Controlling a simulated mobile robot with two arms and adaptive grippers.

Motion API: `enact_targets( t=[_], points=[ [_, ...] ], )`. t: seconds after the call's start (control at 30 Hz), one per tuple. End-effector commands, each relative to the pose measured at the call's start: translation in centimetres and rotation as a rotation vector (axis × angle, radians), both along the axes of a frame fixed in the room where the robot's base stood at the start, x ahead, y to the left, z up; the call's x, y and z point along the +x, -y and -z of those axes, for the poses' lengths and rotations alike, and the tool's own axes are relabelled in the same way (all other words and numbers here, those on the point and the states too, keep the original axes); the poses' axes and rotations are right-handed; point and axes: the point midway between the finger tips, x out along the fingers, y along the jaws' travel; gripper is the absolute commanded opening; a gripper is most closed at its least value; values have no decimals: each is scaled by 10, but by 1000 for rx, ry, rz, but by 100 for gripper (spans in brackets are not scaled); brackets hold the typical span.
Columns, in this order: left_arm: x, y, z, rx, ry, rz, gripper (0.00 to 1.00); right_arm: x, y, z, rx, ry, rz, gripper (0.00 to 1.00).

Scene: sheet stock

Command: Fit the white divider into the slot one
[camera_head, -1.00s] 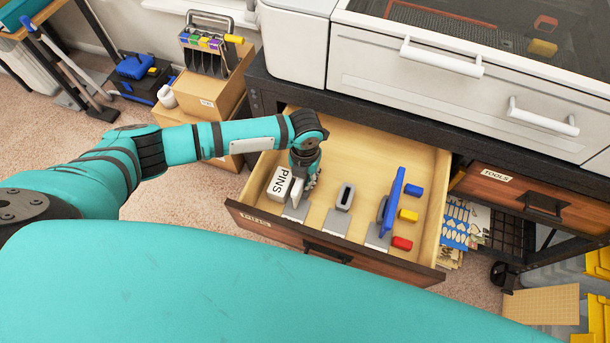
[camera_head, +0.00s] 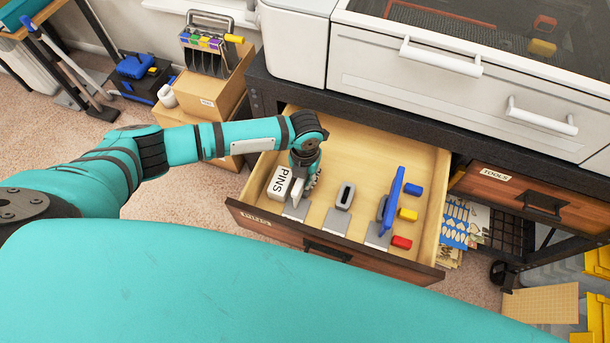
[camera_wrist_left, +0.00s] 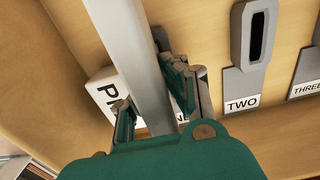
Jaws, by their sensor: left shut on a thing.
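My left gripper (camera_head: 303,182) is inside the open drawer (camera_head: 262,176), over the slot one position beside the white PINS box (camera_head: 279,183). In the left wrist view its fingers (camera_wrist_left: 157,108) are shut on the white divider (camera_wrist_left: 133,48), a long pale panel between them. The label of slot one is mostly covered by the fingers and divider. The divider's lower end is hidden, so I cannot tell whether it sits in slot one. Slot two (camera_head: 345,196) is empty, with its label TWO (camera_wrist_left: 243,104) readable. A blue divider (camera_head: 393,203) stands at slot three. My right gripper is not in view.
Blue (camera_head: 413,190), yellow (camera_head: 408,215) and red (camera_head: 401,243) blocks lie right of the blue divider. The PINS box also shows close to the fingers in the wrist view (camera_wrist_left: 103,90). The back of the drawer is clear. A white cabinet (camera_head: 420,75) overhangs behind.

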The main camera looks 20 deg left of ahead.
Motion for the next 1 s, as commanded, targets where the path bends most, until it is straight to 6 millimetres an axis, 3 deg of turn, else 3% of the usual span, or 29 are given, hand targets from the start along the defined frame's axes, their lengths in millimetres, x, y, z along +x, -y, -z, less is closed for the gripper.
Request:
enact_targets(
  t=[0.33, 0.37, 0.53, 0.73, 0.9, 1.0],
  points=[
    [-4, 0, 5, 2, -8, 1, 0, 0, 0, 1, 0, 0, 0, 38],
    [-4, 0, 5, 2, -8, 1, 10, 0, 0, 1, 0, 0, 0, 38],
    [-3, 0, 4, 1, -6, 1, 33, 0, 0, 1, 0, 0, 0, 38],
    [-2, 0, 3, 1, -4, 0, 35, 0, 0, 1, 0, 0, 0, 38],
    [-2, 0, 2, 1, -4, 0, 56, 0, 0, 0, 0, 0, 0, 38],
    [-2, 0, 2, 1, -4, 0, 58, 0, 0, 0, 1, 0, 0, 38]
  ],
)
